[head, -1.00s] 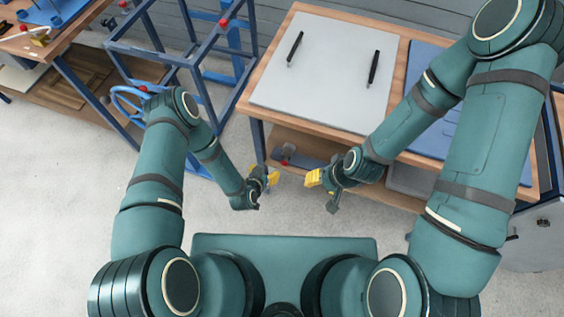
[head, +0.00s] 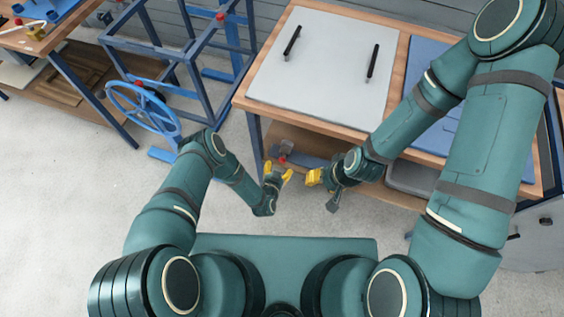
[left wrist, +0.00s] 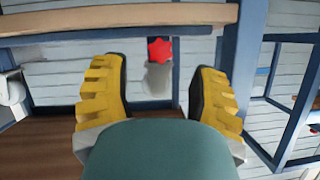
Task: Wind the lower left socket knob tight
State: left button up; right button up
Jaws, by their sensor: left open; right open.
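A red star-shaped knob (head: 282,160) shows at the lower level of the wooden table, just beyond my left gripper (head: 277,171). In the left wrist view the red knob (left wrist: 160,50) faces me, between and beyond the two yellow fingers, with a grey part below it. My left gripper's fingers are spread apart and empty. They appear clear of the knob, though the remaining distance is hard to judge. My right gripper (head: 317,178) has yellow fingers and is empty, to the right of the left one; it is open.
The wooden table (head: 242,97) carries a grey panel (head: 322,75) with two black handles. A blue frame (head: 190,50) with red knobs and a blue handwheel (head: 146,103) stand to the left. A grey bin (head: 412,182) sits under the table.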

aim_at(282, 161)
pick_arm(q)
jog(key=shift+b+x, duration=0.7)
jog(key=shift+x, duration=1.95)
jog(key=shift+c, duration=0.4)
grip_shut()
